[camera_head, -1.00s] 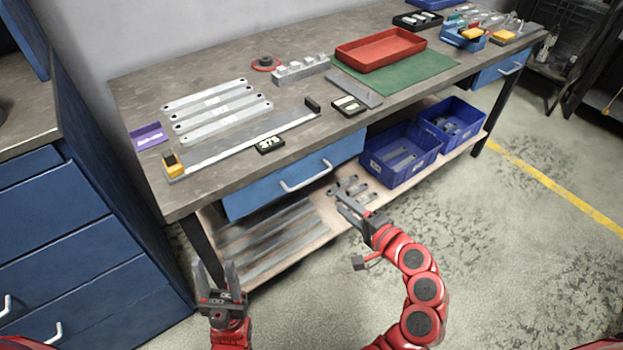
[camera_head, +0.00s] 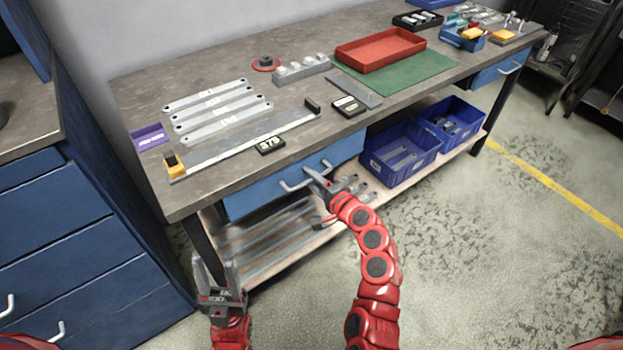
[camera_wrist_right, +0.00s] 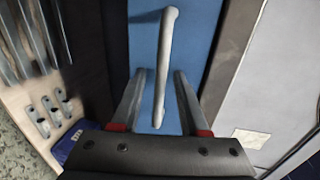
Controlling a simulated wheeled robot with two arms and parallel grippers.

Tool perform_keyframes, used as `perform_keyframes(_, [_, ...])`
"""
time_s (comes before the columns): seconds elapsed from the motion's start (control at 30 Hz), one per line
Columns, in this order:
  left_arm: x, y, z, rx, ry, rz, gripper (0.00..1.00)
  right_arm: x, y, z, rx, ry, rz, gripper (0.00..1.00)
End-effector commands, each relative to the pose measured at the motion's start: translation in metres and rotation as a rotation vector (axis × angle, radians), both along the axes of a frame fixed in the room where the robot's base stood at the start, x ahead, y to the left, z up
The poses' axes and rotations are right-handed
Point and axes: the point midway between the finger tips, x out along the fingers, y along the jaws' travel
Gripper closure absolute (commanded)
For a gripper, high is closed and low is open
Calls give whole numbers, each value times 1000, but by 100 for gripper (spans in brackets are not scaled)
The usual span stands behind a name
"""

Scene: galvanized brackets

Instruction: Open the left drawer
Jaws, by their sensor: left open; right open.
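The left drawer (camera_head: 255,193) is a blue drawer under the workbench top, and its front looks flush with the bench. Its light grey bar handle (camera_head: 296,184) runs along the front. In the right wrist view the handle (camera_wrist_right: 165,65) lies between the fingers of my right gripper (camera_wrist_right: 157,95), which is open. In the head view my right gripper (camera_head: 313,178) is at the right end of the handle and partly covers it. My left gripper (camera_head: 215,272) is open and empty, low in front of the bench's left leg.
The lower shelf (camera_head: 225,235) holds long metal bars and two blue bins (camera_head: 400,158). A blue cabinet (camera_head: 75,240) stands at the left. The bench top carries flat brackets (camera_head: 215,108) and a red tray (camera_head: 380,48).

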Motion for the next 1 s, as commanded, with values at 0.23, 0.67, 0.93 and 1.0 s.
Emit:
perform_keyframes(0.23, [0,0,0,0,0,0,50,0,0,0,0,0,0,72])
perform_keyframes(0.67, [0,0,0,0,0,0,50,0,0,0,0,1,1,100])
perform_keyframes(0.93, [0,0,0,0,0,0,50,0,0,0,0,1,1,100])
perform_keyframes(1.0, [0,0,0,0,0,0,50,0,0,0,0,1,1,100])
